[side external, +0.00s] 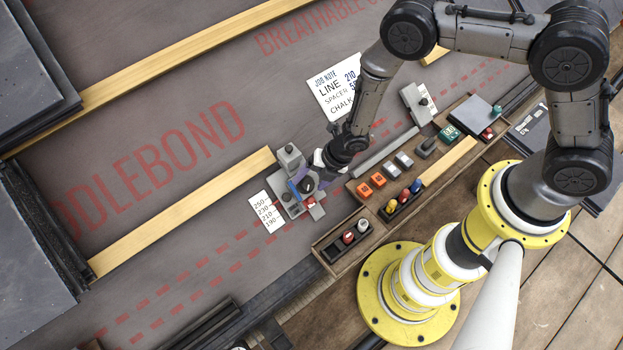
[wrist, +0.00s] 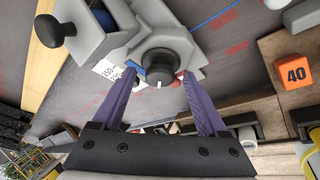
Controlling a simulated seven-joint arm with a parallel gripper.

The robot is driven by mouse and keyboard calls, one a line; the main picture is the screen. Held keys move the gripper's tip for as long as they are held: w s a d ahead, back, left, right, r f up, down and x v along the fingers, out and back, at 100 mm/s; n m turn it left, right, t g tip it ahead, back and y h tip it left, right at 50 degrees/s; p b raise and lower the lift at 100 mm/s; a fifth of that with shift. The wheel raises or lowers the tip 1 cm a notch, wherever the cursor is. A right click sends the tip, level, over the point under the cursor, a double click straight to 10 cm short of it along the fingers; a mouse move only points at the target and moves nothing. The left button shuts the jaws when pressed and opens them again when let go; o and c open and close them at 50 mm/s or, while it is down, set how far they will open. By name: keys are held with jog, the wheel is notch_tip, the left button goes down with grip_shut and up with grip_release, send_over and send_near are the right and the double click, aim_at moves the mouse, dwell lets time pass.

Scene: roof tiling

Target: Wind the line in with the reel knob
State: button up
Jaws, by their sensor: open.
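The grey device (side external: 290,162) stands on the dark membrane at the end of a timber batten in the side view. In the wrist view, a round black knob (wrist: 158,66) with a white mark sits on its grey housing (wrist: 160,42). A second black knob (wrist: 49,31) stands on a grey part at the upper left; I cannot tell for certain which one is the reel knob. My gripper (wrist: 160,77) is open, its two purple fingers on either side of the marked knob, with gaps showing. In the side view my gripper (side external: 315,178) is beside the device and partly hides it.
A white scale card (side external: 267,212) lies left of the device. A job note (side external: 335,88) lies behind. To the right are wooden trays with orange blocks (side external: 364,190), grey blocks and coloured knobs (side external: 392,207). A small tray (side external: 333,254) stands in front. Open membrane lies left.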

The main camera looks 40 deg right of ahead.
jog(key=shift+c, duration=0.2)
grip_shut()
